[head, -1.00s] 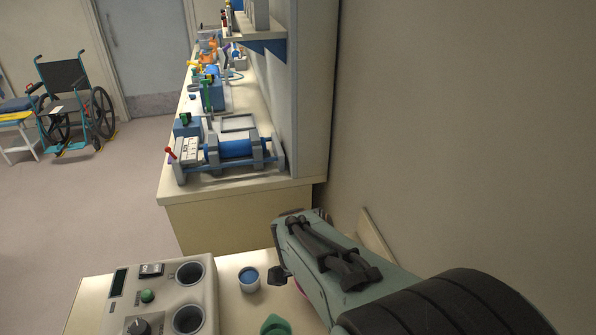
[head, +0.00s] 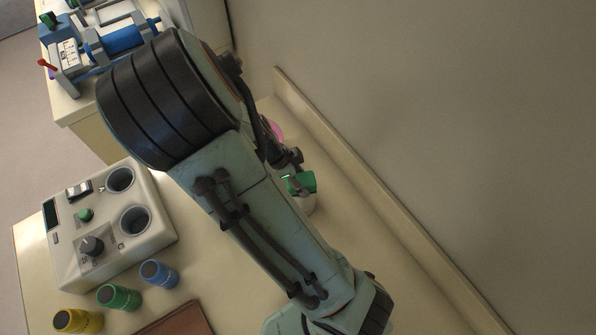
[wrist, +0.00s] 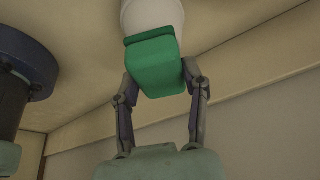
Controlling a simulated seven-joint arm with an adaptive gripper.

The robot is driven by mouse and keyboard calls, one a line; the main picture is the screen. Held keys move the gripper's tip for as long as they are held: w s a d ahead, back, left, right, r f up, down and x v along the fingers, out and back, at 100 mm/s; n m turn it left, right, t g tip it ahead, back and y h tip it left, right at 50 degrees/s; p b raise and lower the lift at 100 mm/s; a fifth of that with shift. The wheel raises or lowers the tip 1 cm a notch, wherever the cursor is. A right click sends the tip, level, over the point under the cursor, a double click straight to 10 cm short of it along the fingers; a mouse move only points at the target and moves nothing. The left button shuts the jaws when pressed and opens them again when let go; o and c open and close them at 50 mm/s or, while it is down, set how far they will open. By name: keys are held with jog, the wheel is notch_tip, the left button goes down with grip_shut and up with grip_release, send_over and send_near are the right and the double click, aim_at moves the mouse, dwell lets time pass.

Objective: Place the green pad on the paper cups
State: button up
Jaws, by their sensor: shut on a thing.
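The green pad (head: 305,182) shows beside my forearm in the head view. In the wrist view the green pad (wrist: 153,62) is a thick block between my fingers. My gripper (wrist: 160,80) is shut on it. A white paper cup shape (wrist: 150,14) lies just beyond the pad in the wrist view, partly covered by it. In the head view the white paper cups (head: 308,204) show just below the pad, mostly hidden by pad and arm. I cannot tell whether the pad touches them.
A grey device (head: 150,238) with two round wells stands left on the counter. Blue (head: 159,274), green (head: 119,297) and yellow (head: 78,320) containers stand in front of it, near a brown board (head: 178,321). A pink thing (head: 275,130) is partly hidden behind my arm. A wall edging (head: 370,190) runs along the right.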

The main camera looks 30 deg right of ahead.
jog(key=o, duration=0.9)
jog(key=shift+f, duration=0.15)
jog(key=shift+o, duration=0.2)
jog(key=v, duration=1.2)
jog(key=s+a+r+n+y, duration=0.2)
jog(key=s+n, duration=0.5)
jog(key=n, duration=0.5)
jog(key=s+a+r+n+t+y, duration=0.1)
jog(key=s+a+n, duration=0.4)
jog(key=n, duration=0.6)
jog(key=shift+s+r+n+t+y, duration=0.3)
jog(key=shift+s+r+n+y, duration=0.15)
jog(key=shift+s+y, duration=0.6)
